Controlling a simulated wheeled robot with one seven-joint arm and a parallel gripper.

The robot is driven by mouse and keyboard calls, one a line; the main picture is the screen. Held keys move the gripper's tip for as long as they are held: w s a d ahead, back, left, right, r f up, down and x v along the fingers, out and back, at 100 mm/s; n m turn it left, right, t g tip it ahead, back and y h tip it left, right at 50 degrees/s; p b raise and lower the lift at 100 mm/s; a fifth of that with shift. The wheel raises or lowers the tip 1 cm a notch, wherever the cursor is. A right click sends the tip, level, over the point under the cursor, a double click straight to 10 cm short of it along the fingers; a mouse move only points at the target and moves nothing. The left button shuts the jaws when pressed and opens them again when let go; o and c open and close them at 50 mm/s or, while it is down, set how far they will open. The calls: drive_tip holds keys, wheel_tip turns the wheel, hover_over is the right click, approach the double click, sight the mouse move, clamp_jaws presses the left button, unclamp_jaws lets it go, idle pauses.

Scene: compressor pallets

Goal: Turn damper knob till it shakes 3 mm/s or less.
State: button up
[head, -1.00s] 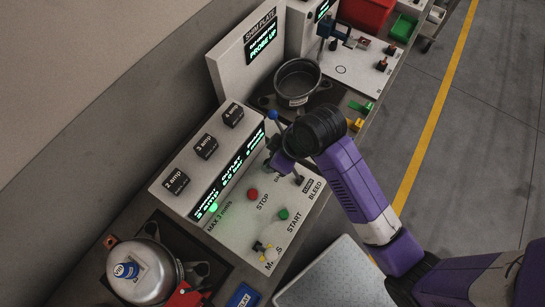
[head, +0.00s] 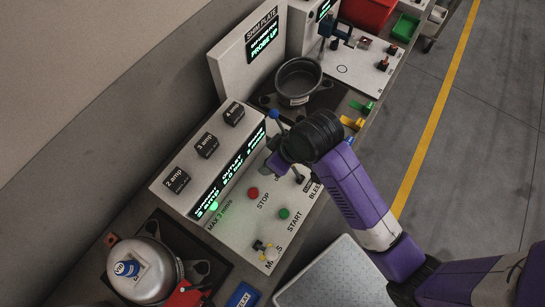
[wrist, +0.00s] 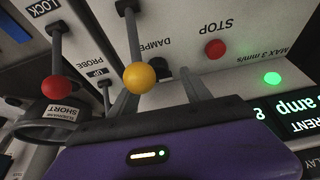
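The black damper knob (wrist: 161,70) sits on the white panel by the partly covered "DAMPE" label in the wrist view. My gripper (wrist: 160,88) is over the panel with its two fingers apart, one on each side of the knob. A gap shows on the right of the knob; a yellow ball lever (wrist: 138,75) covers part of its left side. In the head view my gripper (head: 277,163) hides the knob. The readout strip (head: 225,172) is lit, but its shaking figure is too small and partly covered to read. A green lamp (head: 213,206) glows at "MAX 3 mm/s".
A red stop button (head: 253,192) and green start button (head: 284,213) are close to my gripper on the panel. A red ball lever (wrist: 55,89) stands beside the yellow one. A compressor (head: 145,270) sits at the lower left; an open metal pot (head: 298,82) is behind.

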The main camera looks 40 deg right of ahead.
drive_tip(key=v, duration=0.7)
drive_tip(key=shift+s+r+b, duration=0.2)
drive_tip(key=shift+r+b, duration=0.1)
drive_tip(key=shift+r, duration=0.05)
